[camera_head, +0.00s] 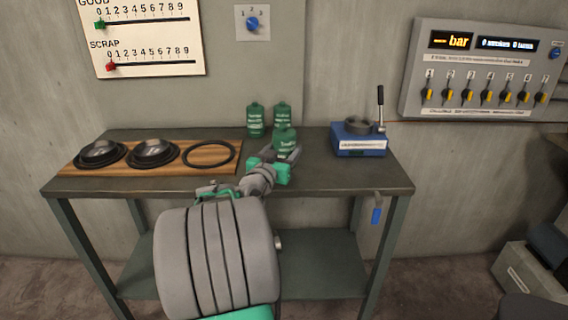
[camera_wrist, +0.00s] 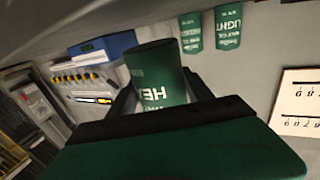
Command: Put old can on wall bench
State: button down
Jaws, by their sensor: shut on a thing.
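My gripper (camera_head: 287,153) is shut on a green can (camera_head: 285,136) at the back middle of the wall bench (camera_head: 320,178). In the wrist view the held can (camera_wrist: 156,62) is between the two dark fingers, and its white lettering starts with "HE". I cannot tell whether its base touches the bench top. Two more green cans stand just behind it, one at the left (camera_head: 255,120) and one directly behind (camera_head: 282,112), partly hidden. Both also show in the wrist view (camera_wrist: 190,33), one with the word "LIGHT" (camera_wrist: 228,28). Which can is the old one is not shown.
A wooden board (camera_head: 168,160) with black bowls (camera_head: 152,151) and a ring (camera_head: 209,155) lies at the bench's left. A blue fixture (camera_head: 361,145) with an upright lever stands at the right. Bare bench top lies between the gripper and the fixture. A lower shelf (camera_head: 320,262) is clear.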

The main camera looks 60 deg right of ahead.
jog(key=shift+f+b, duration=0.6)
jog(key=shift+f, duration=0.8)
jog(key=shift+c, duration=2.1)
grip_release()
jog(key=shift+a, duration=0.1)
jog(key=shift+r+p, duration=0.15)
jog(key=shift+p, duration=0.15)
jog(key=shift+a, duration=0.35)
jog(key=s+a+b, duration=0.1)
jog(key=a, duration=1)
jog(key=shift+a, duration=0.15)
